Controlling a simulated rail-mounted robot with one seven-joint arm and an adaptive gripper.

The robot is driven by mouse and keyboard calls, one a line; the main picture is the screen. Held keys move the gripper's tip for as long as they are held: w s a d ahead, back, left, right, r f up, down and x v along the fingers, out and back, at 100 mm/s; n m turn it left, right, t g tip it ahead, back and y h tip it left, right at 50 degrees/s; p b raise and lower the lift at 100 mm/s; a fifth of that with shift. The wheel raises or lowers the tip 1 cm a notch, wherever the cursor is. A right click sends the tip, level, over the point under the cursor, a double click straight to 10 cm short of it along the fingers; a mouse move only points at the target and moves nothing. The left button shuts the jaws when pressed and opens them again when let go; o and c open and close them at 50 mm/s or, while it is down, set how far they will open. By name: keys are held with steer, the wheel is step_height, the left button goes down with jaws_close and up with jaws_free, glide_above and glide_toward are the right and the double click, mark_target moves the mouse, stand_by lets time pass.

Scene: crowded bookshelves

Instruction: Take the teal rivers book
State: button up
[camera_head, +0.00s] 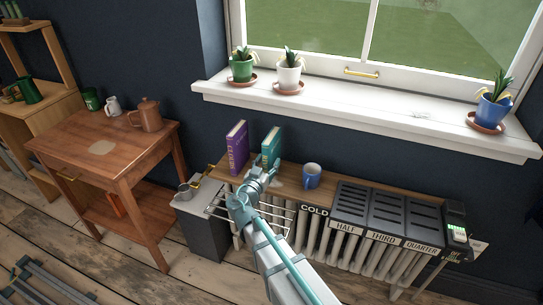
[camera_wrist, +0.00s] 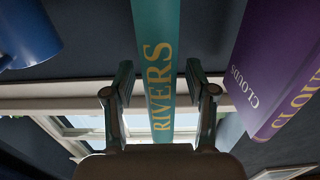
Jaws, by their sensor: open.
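The teal book (camera_head: 271,147) stands upright on the wooden shelf above the radiator; its spine reads RIVERS in the wrist view (camera_wrist: 159,70). My gripper (camera_head: 262,177) is at the near side of this book and partly hides its lower part. In the wrist view my gripper (camera_wrist: 159,82) is open, with one finger on each side of the teal spine. A gap shows between each finger and the book, and nothing is held. The wrist view looks upside down, with the window at the bottom.
A purple CLOUDS book (camera_head: 237,148) stands left of the teal one, with a gap between them. A blue mug (camera_head: 312,176) stands to the right on the shelf (camera_head: 338,187). The white windowsill (camera_head: 350,114) with potted plants juts out above. A wire rack (camera_head: 222,212) hangs below.

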steer(key=x, duration=0.4)
jaws_close()
